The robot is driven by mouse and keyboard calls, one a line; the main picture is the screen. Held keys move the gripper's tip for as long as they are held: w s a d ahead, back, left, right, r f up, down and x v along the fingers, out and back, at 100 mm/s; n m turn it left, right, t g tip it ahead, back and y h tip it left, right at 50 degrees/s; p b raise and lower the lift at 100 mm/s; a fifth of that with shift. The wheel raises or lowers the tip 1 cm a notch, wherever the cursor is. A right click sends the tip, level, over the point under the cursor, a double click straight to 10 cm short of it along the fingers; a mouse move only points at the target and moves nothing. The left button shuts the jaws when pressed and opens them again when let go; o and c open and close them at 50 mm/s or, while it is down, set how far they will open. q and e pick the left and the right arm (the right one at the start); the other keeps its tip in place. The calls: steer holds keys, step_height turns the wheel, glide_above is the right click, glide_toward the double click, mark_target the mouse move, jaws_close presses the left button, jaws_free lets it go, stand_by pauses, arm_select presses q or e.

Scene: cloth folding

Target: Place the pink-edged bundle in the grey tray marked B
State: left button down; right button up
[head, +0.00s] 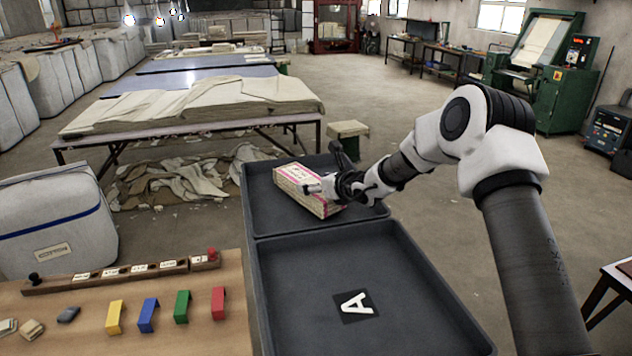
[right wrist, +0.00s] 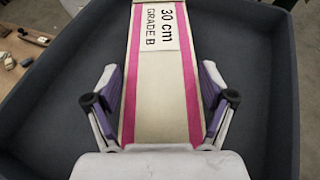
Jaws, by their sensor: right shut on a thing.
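The pink-edged bundle (head: 295,181) is a cream block with pink stripes, at the far grey tray (head: 262,207) in the head view. In the right wrist view the bundle (right wrist: 160,95) carries a label reading "30 cm GRADE B". My right gripper (head: 319,190) is shut on it, with a finger on each long side, as the right wrist view (right wrist: 160,76) shows. The bundle is within the far tray's outline; I cannot tell whether it touches the floor. No mark shows on that tray. The near tray (head: 300,275) is empty and marked A. My left gripper is not in view.
A wooden table (head: 75,310) at the lower left holds yellow, blue, green and red clips and a row of labelled slots. A cloth-covered table (head: 190,105) stands further back.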

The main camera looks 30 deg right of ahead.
steer(key=shift+w+d+f, duration=0.1)
steer(key=shift+f, duration=0.3)
steer(key=shift+s+a+r, duration=0.1)
steer(key=shift+s+a, duration=0.15)
steer(key=shift+b, duration=0.35)
steer(key=o, duration=1.1)
steer(key=shift+c, duration=0.2)
steer(key=shift+o, duration=0.7)
steer(key=shift+w+d+f, duration=0.1)
steer(key=shift+f, duration=0.1)
